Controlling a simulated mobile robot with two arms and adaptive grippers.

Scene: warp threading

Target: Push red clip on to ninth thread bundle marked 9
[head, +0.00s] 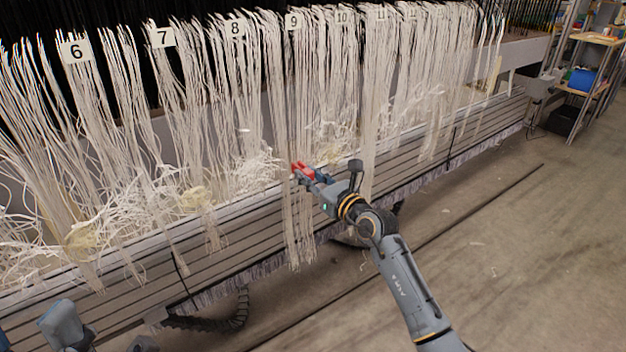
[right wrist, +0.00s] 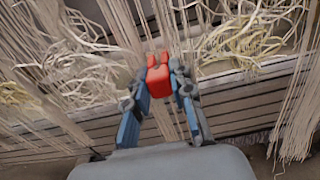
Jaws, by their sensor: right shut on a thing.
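The red clip (head: 302,169) is held between the fingertips of my right gripper (head: 306,177), at the thread bundle (head: 296,110) under the label 9 (head: 292,22). In the right wrist view, the red clip (right wrist: 158,80) sits between the two fingers of the right gripper (right wrist: 159,88), with threads close in front of it. I cannot tell whether the threads are inside the clip. What seems to be my left gripper (head: 68,328) shows only in part at the lower left, and its finger state is unclear.
Neighbouring bundles hang on both sides, with labels 8 (head: 235,28) and 10 (head: 342,17) closest. A slatted beam (head: 220,262) runs below, with tangled loose threads (head: 255,165) along it. Open floor (head: 520,250) lies at the right, and a shelf with a blue bin (head: 582,80) stands far right.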

